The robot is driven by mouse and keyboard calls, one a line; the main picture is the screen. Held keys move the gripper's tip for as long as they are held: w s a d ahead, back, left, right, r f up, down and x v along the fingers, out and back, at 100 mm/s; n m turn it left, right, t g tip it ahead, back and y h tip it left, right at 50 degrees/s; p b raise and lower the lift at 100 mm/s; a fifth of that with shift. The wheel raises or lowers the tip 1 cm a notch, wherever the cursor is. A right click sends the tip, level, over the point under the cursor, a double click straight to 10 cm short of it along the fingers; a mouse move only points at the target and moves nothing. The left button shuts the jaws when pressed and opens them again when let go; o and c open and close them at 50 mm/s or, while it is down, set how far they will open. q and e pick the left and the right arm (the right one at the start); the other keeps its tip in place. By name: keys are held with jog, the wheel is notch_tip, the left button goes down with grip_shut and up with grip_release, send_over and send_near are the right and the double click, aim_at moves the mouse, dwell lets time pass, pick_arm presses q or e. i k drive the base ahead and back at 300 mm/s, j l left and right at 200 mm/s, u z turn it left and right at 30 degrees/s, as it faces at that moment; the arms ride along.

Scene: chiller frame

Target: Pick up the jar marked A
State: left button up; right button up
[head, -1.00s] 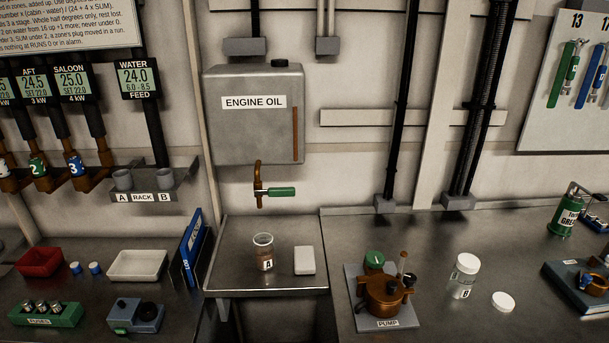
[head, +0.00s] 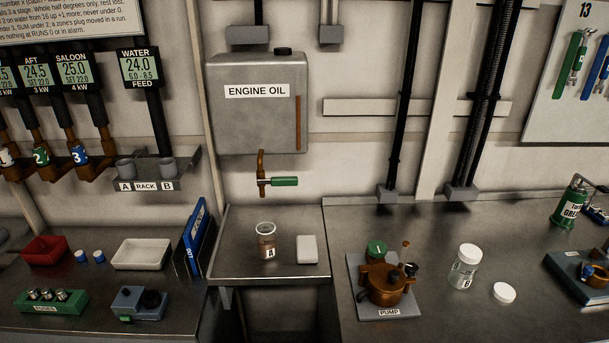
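The jar marked A (head: 267,242) stands upright and open on a small steel shelf, below the engine oil tank's tap. It is clear, with brownish content low inside and a white label reading A. A second jar marked B (head: 464,266) stands on the right-hand bench, with a white top. Neither of my grippers shows in the head view.
A white block (head: 307,249) lies just right of jar A. The green-handled tap (head: 279,181) hangs above the shelf (head: 240,260). The copper pump (head: 386,285) stands right of the shelf, and a white lid (head: 504,292) lies beside jar B. A blue binder (head: 196,240) stands to the left.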

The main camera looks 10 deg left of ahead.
aim_at(265, 233)
jog(key=k+j, duration=0.1)
jog(key=j, duration=0.4)
jog(key=j+u, duration=0.1)
jog(key=j, duration=0.4)
jog(key=k+j, duration=0.15)
jog(key=j, duration=0.35)
